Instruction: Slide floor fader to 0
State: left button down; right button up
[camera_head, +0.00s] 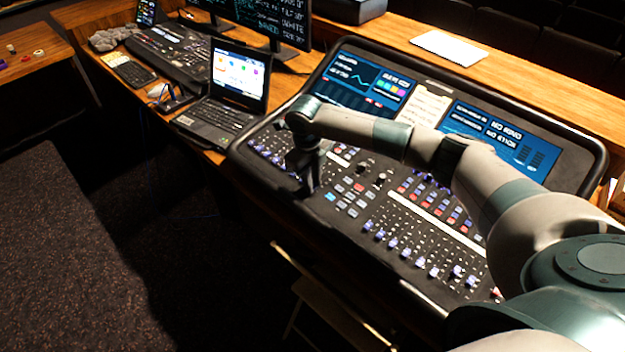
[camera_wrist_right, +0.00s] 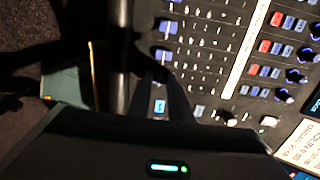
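The mixing console (camera_head: 236,146) is a large dark desk with two lit screens. A row of blue and pale fader caps (camera_head: 406,253) runs along its front right part. Another bank of faders (camera_head: 268,152) lies at its left. I cannot read which one is the floor fader. My right gripper (camera_head: 309,188) points down over the front middle of the console, by lit buttons and between the fader banks. In the right wrist view, blue fader caps (camera_wrist_right: 168,27) show beyond the dark finger (camera_wrist_right: 177,100). Its fingertips are too dark to tell open from shut. My left gripper is not in view.
A laptop (camera_head: 239,75) and a smaller control desk (camera_head: 175,50) stand left of the console. Monitors (camera_head: 270,20) stand behind. A white paper (camera_head: 449,47) lies on the wooden ledge. A chair (camera_head: 335,305) stands below the front edge. My right arm spans the console's right half.

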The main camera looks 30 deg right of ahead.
aim_at(331, 173)
grip_shut()
jog(key=shift+w+d+b, duration=0.15)
jog(key=shift+d+b, duration=0.1)
jog(key=shift+b, duration=0.05)
jog(key=d+b, duration=0.1)
jog(key=d, duration=0.1)
jog(key=w+d+b, duration=0.1)
jog(key=d+b, duration=0.1)
jog(key=w+d+b, duration=0.1)
jog(key=shift+d+r, duration=0.2)
jog(key=shift+d, duration=0.2)
jog(key=shift+w+d+r, duration=0.15)
jog(key=shift+d+r, duration=0.05)
jog(key=shift+d, duration=0.15)
jog(key=o, duration=0.7)
grip_release()
jog(key=shift+r, duration=0.15)
